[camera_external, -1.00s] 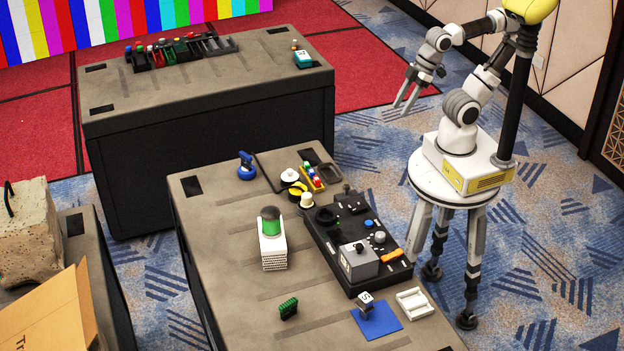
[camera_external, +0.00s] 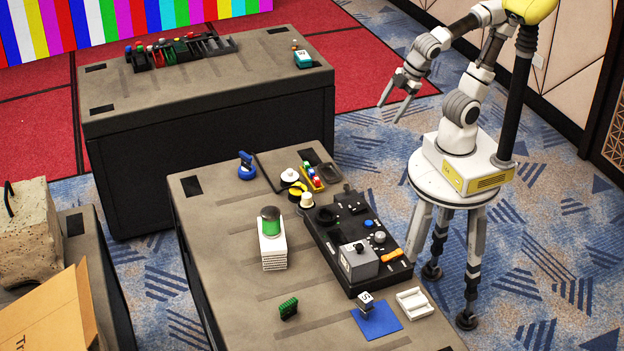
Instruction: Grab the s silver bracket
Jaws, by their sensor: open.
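A small silver piece with a dark S-like mark (camera_external: 366,304) stands on a blue square mat (camera_external: 386,322) near the front of the middle table; its exact shape is too small to tell. My gripper (camera_external: 391,111) is open and empty. It hangs in the air above the carpet, behind and to the right of the middle table, far from the silver piece. Its fingers point down and to the left.
A white slotted holder (camera_external: 414,303) sits right of the mat. A black control console (camera_external: 340,225) with a grey box (camera_external: 357,262) lies behind it. A green block (camera_external: 288,308) is to the left. Another table (camera_external: 205,85) stands at the back.

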